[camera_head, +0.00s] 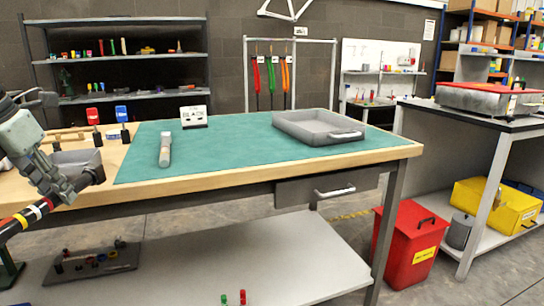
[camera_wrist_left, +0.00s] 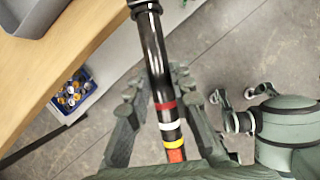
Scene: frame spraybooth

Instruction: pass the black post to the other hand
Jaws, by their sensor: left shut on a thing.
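The black post (camera_head: 44,207), with yellow, white and red bands, slants up at the left edge of the head view, in front of the bench. My left gripper (camera_head: 62,186) is shut on it. In the left wrist view the post (camera_wrist_left: 152,50) runs lengthwise between the left gripper's fingers (camera_wrist_left: 160,105), its bands near the palm. Its far end reaches the top edge of that view. My right gripper (camera_wrist_left: 243,100) shows to the right of the post in the left wrist view, apart from it, its fingers spread and empty.
The workbench (camera_head: 390,153) carries a green mat (camera_head: 230,150), a grey tray (camera_head: 320,128), a grey cylindrical tool (camera_head: 165,150) and a grey bin (camera_head: 80,163). Its wooden edge (camera_wrist_left: 60,60) lies left of the post in the wrist view. A red bin (camera_head: 408,245) stands at right.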

